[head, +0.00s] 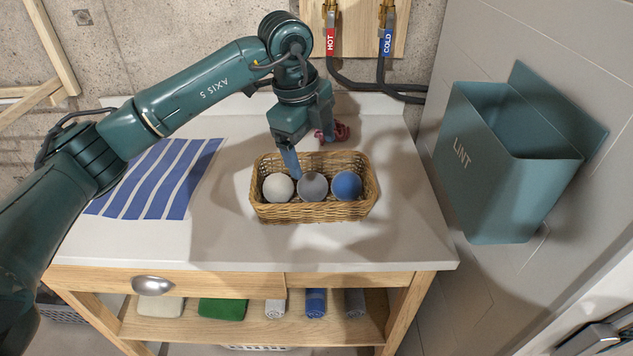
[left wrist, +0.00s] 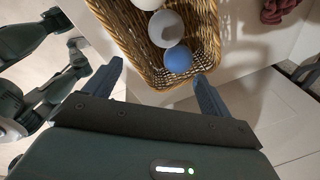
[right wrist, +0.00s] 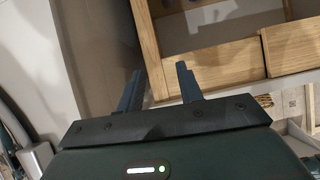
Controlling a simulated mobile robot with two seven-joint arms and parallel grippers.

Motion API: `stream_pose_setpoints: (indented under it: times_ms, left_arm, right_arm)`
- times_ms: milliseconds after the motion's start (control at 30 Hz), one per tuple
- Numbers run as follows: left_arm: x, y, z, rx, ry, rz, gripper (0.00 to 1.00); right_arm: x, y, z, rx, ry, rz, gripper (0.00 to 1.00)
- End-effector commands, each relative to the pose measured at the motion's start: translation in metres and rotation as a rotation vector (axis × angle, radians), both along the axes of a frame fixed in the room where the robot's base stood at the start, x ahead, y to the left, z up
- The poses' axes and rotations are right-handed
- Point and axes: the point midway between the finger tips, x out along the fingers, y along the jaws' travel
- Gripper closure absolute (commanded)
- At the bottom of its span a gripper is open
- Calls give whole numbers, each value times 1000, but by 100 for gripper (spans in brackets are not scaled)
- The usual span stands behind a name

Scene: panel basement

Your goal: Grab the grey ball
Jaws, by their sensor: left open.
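The grey ball (head: 313,186) lies in a wicker basket (head: 315,212) on the counter, between a white ball (head: 278,187) and a blue ball (head: 346,185). My left gripper (head: 297,168) is open and empty above the basket's back part, with one finger showing just behind the grey ball. In the left wrist view the grey ball (left wrist: 167,28) lies beyond the blue ball (left wrist: 178,60), which is closest to the span between the fingers (left wrist: 159,72). My right gripper (right wrist: 158,72) shows only in the right wrist view, its fingers apart with nothing between them.
A blue striped cloth (head: 155,180) lies left of the basket. A dark red cloth-like item (head: 338,133) lies behind it. A teal lint bin (head: 500,165) hangs on the right wall. Hot and cold pipes stand at the back. The front counter strip is clear.

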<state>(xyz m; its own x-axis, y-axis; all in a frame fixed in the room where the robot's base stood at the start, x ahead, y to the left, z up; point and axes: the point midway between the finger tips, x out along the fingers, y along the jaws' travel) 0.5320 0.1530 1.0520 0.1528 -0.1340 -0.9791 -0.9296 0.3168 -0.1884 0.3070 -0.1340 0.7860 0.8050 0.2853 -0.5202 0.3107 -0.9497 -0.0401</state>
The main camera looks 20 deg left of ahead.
Motion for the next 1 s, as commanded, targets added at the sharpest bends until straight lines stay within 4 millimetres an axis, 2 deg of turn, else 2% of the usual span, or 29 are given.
stream_pose_setpoints:
  times_ms: [67, 167, 400, 500, 733, 1000]
  left_arm:
    - [6, 15, 7, 54, -18, 60, 17]
    - [9, 21, 1, 78, -23, 89, 17]
    - [17, 17, -43, 76, -21, 86, 17]
    - [20, 16, -56, 74, -22, 85, 17]
    - [22, 15, -73, 75, -22, 83, 17]
    - [28, 12, -110, 72, -22, 83, 17]
  right_arm:
    - [-1, 1, -1, 0, 2, 5, 64]
    - [-2, 1, 0, -1, 2, 7, 64]
    - [-2, 0, 4, -3, 6, 5, 64]
    - [-2, -1, 4, -5, 11, 0, 64]
    - [-1, -2, 5, 0, 15, -14, 64]
    - [-2, -6, 5, -9, 34, -22, 64]
